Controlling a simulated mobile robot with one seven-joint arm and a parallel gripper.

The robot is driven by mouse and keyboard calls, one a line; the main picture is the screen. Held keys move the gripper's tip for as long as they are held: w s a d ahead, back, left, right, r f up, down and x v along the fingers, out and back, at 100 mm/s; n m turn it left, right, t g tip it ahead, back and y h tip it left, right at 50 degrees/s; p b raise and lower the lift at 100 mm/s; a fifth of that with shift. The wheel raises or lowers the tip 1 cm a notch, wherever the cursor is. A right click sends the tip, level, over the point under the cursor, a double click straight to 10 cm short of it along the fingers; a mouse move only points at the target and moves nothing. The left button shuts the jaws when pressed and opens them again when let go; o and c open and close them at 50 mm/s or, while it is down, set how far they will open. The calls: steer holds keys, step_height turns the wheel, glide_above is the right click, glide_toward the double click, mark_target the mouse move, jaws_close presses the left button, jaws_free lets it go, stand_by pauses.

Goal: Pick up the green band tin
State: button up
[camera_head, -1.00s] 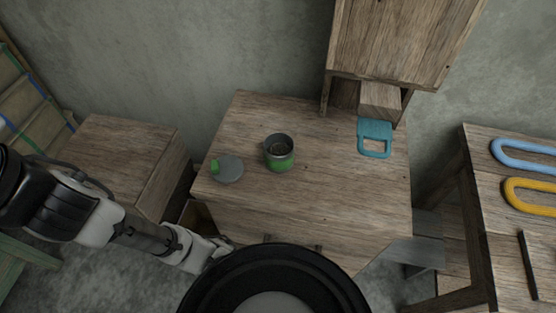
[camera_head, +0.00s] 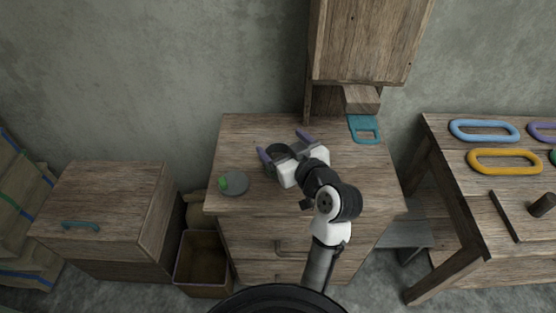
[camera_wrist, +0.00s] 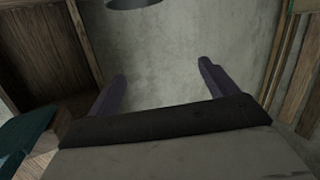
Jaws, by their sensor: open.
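My gripper (camera_head: 281,141) is open, with purple fingers pointing toward the wall.
A teal handled object (camera_head: 364,129) is at the back right, by the upright wooden cabinet (camera_head: 362,40). Blue (camera_head: 484,130) and yellow (camera_head: 505,161) loops lie on the right table. The front right top is clear.

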steer(key=s+d+f+g, duration=0.2)
steer(key=s+d+f, duration=0.3)
steer(key=f, duration=0.1)
steer(key=shift+m+h, duration=0.3)
steer(key=shift+h, duration=0.1)
steer(key=p+x, duration=0.1)
steer(key=x, duration=0.6)
steer(key=shift+w+f+p, duration=0.1)
steer(key=shift+w+p, duration=0.05)
steer(key=shift+p, duration=0.2)
steer(key=shift+p+x, duration=1.05)
steer(key=shift+x, duration=1.8)
steer(key=shift+f, duration=0.15)
steer(key=c, duration=1.1)
step_height(320, 180, up, 20)
steer(key=shift+r+b, duration=0.1)
steer(key=shift+b, duration=0.75)
